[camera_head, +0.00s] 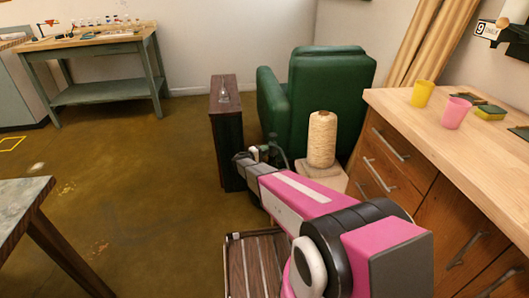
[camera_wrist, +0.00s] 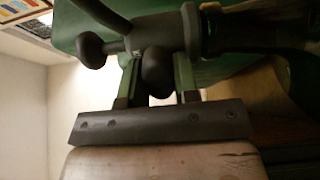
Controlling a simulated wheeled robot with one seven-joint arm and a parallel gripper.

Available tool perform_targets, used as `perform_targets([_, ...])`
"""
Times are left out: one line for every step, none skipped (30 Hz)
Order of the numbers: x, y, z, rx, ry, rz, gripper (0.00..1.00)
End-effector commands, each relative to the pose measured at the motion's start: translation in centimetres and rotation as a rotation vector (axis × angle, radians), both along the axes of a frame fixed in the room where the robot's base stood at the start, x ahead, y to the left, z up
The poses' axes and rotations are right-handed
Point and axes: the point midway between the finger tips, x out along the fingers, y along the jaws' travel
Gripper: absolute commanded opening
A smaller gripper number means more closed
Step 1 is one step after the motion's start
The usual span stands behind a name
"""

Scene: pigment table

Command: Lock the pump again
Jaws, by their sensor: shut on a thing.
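The pump is a dark body with a handle and round knobs, filling the upper part of the wrist view (camera_wrist: 205,28). In the head view a small part of it (camera_head: 272,150) shows just beyond the end of my arm, in front of the green armchair. My gripper (camera_wrist: 157,82) is shut on a dark round knob (camera_wrist: 157,68) of the pump, with one finger on each side of it. In the head view the fingertips and most of the pump are too small or hidden to make out. I cannot tell how the pump's lock stands.
A green armchair (camera_head: 325,95) stands behind the pump. A cone of cream yarn (camera_head: 321,140) stands on a pale stool (camera_head: 322,175) to the right. A dark wooden cabinet (camera_head: 227,150) is on the left. A wooden counter (camera_head: 420,115) bounds the right; open floor (camera_head: 140,190) lies left.

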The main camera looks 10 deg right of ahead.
Motion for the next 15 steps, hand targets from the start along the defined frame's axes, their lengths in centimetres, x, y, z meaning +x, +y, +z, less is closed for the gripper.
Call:
perform_targets([0.02,0.1,-0.05,0.0,0.001,0.002,0.05])
perform_targets([0.01,0.11,-0.05,0.0,0.001,0.002,0.05])
perform_targets([0.01,0.11,-0.06,0.0,0.001,0.002,0.05])
perform_targets([0.01,0.11,-0.06,0.0,0.001,0.002,0.05])
perform_targets([0.01,0.11,-0.06,0.001,0.001,0.002,0.38])
perform_targets([0.01,0.1,-0.05,0.001,0.001,0.002,0.52])
perform_targets([0.02,0.09,-0.05,0.001,0.001,0.002,0.53])
perform_targets([0.02,0.09,-0.05,0.001,0.001,0.002,0.53])
perform_targets([0.01,0.08,-0.05,0.001,0.001,0.002,0.53])
perform_targets([0.02,0.07,-0.04,0.001,0.001,0.001,0.53])
perform_targets([0.01,0.06,-0.04,0.001,0.001,0.001,0.53])
perform_targets([0.01,0.05,-0.03,0.001,0.0,0.001,0.53])
perform_targets([0.01,0.05,-0.03,0.001,0.0,0.001,0.53])
perform_targets([0.0,0.06,-0.03,0.001,0.0,0.001,0.53])
perform_targets([-0.05,0.12,-0.02,0.001,0.0,0.001,0.53])
